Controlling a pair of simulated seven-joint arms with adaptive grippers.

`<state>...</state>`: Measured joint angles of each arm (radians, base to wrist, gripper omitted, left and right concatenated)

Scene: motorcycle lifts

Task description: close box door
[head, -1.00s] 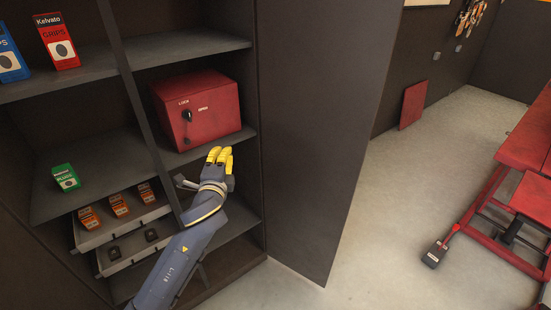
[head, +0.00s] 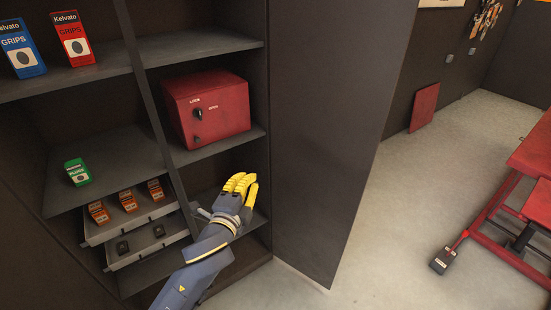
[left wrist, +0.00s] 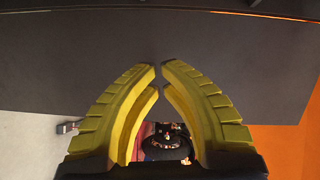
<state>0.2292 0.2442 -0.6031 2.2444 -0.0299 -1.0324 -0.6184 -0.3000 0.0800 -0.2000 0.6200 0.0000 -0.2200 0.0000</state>
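The red box (head: 225,108) sits on a shelf of the dark cabinet in the head view. Its front face has a black knob (head: 198,114) between LOCK and OPEN labels. The front looks flush with the box, with no visible gap. My left gripper (head: 242,182), with yellow fingers, is below the box and slightly right, apart from it. In the left wrist view the fingertips (left wrist: 159,69) nearly meet, with nothing between them. The box is not identifiable there. My right gripper is in neither view.
A tall dark cabinet door panel (head: 325,140) stands open right of the shelves. Drawers with small orange boxes (head: 128,201) are at lower left. Cartons stand on the left shelves.

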